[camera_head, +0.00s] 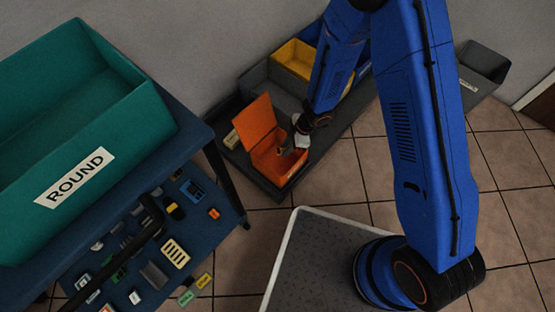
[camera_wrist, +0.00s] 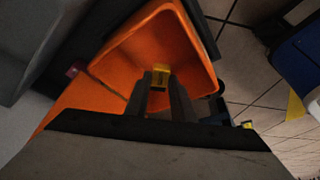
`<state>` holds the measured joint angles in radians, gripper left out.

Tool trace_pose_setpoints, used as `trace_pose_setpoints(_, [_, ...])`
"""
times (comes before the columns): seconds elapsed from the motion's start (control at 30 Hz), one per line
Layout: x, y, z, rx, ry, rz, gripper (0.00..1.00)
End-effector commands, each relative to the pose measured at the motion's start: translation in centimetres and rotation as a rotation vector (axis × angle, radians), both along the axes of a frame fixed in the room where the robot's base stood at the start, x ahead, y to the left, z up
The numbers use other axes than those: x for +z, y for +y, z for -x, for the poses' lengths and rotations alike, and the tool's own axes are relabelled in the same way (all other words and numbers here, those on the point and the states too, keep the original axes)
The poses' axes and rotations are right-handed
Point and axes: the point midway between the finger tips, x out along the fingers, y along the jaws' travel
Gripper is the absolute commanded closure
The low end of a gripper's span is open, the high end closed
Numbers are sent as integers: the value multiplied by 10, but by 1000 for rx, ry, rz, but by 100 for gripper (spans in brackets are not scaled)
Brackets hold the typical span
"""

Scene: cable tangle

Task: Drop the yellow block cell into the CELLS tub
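The yellow block cell (camera_wrist: 160,76) sits between the two fingertips of my gripper (camera_wrist: 161,88) in the wrist view, and the fingers look closed on its sides. Behind it is the inside of an open orange tub (camera_wrist: 128,58). In the head view the orange tub (camera_head: 264,158) stands in a dark tray with its lid raised. My gripper (camera_head: 288,149) is over the tub's opening there. The block is too small and dark to make out in the head view. I cannot read a CELLS label on the tub.
A yellow bin (camera_head: 294,57) stands behind in the dark tray (camera_head: 262,190). A grey bin (camera_head: 484,64) is at the right. A teal ROUND tub (camera_head: 130,92) stands on a blue table (camera_head: 190,140) with several loose items on the lower shelf.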

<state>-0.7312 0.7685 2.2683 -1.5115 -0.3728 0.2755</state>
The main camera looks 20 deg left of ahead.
Motion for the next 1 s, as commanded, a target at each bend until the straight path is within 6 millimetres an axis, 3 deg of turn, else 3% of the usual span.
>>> trace_pose_setpoints(0.03, [0, 0, 0, 0, 0, 0, 65])
trace_pose_setpoints(0.07, [0, 0, 0, 0, 0, 0, 58])
trace_pose_setpoints(0.47, [4, -1, -1, -2, 0, 0, 58])
trace_pose_setpoints(1.0, [73, -27, -13, 0, -2, -2, 58])
